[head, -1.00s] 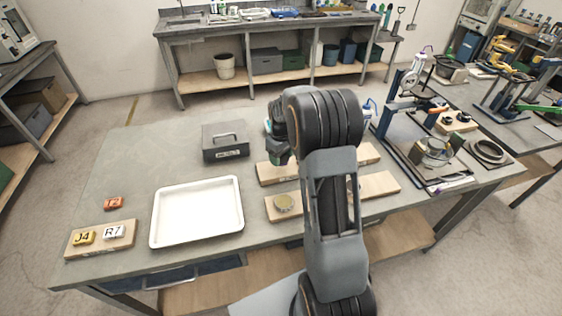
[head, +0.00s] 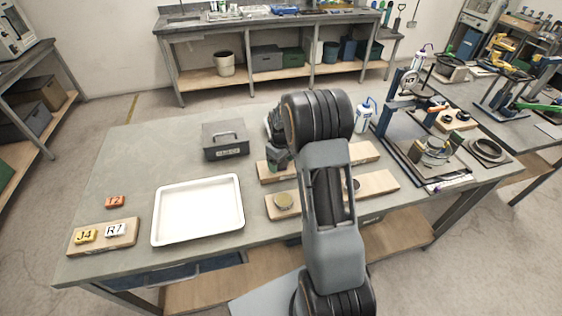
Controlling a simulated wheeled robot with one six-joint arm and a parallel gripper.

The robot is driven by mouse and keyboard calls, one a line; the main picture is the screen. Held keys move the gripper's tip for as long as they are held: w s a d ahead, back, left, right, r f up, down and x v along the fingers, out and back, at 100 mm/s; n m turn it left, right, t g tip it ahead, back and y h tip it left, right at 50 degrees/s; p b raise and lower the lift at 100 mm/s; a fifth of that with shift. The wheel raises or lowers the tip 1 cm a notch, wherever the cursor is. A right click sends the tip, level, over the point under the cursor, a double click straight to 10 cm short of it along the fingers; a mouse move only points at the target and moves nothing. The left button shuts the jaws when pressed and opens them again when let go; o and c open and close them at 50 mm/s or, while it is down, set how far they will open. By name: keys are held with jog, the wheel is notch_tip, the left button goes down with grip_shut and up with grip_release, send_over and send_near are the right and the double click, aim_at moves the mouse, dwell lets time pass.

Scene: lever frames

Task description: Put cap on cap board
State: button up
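Two pale wooden boards lie on the grey table, partly hidden by my arm. The front board (head: 384,184) carries a round, flat, yellowish cap-like disc (head: 284,200) on its left part and a small dark round feature near its middle, beside my arm.
A white tray (head: 158,233) lies to the left, with a dark handled box (head: 225,141) behind it. A bottle (head: 365,114) and blue-framed stand (head: 400,140) are at right.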

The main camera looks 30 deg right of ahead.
aim_at(281, 163)
jog(key=shift+o, duration=0.3)
jog(key=shift+r, duration=0.5)
jog(key=s+a+r+b, duration=0.1)
jog(key=s+r, duration=0.1)
jog(key=r, duration=0.5)
jog(key=s+a+r, duration=0.1)
jog(key=a+r, duration=0.1)
jog(key=r, duration=0.6)
jog(key=s+a+m+t, duration=0.1)
jog(key=s+a, duration=0.3)
jog(key=s, duration=0.5)
jog(key=s+a+m+t, duration=0.2)
jog(key=s+a+t, duration=0.1)
jog(key=s, duration=0.6)
jog(key=shift+s+a+r+m, duration=0.35)
jog(key=shift+a+r, duration=0.1)
jog(key=shift+a, duration=0.4)
